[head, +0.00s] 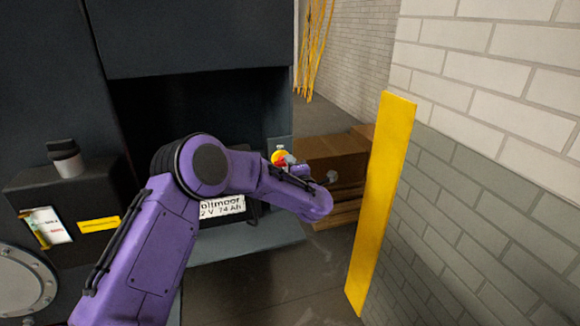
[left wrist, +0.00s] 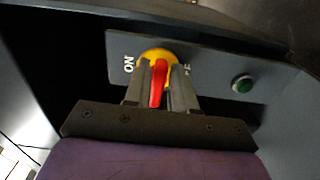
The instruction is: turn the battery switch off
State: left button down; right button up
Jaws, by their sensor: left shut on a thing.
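The battery switch has a red handle (left wrist: 159,72) on a round yellow base (left wrist: 148,56), mounted on a grey panel (left wrist: 215,75). ON is lettered left of it; the lettering on the right is partly hidden by a finger. My left gripper (left wrist: 157,92) is shut on the red handle, one finger on each side. The handle points down towards my gripper in the left wrist view. In the head view the yellow base (head: 279,157) shows just beyond my left gripper (head: 289,161), which my wrist partly covers. My right gripper is not in view.
A green button (left wrist: 242,84) sits on the panel, right of the switch. A labelled battery (head: 222,207) is behind my left arm. A yellow post (head: 380,200) and cardboard boxes (head: 335,160) stand at the right. A cup (head: 65,160) stands on the dark housing at the left.

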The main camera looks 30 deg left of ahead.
pick_arm(q)
jog(key=shift+f, duration=0.1)
jog(key=c, duration=1.1)
grip_release()
jog(key=shift+d, duration=0.1)
jog(key=b+v, duration=0.3)
jog(key=v, duration=0.7)
jog(key=shift+s+d, duration=0.15)
jog(key=shift+s, duration=0.1)
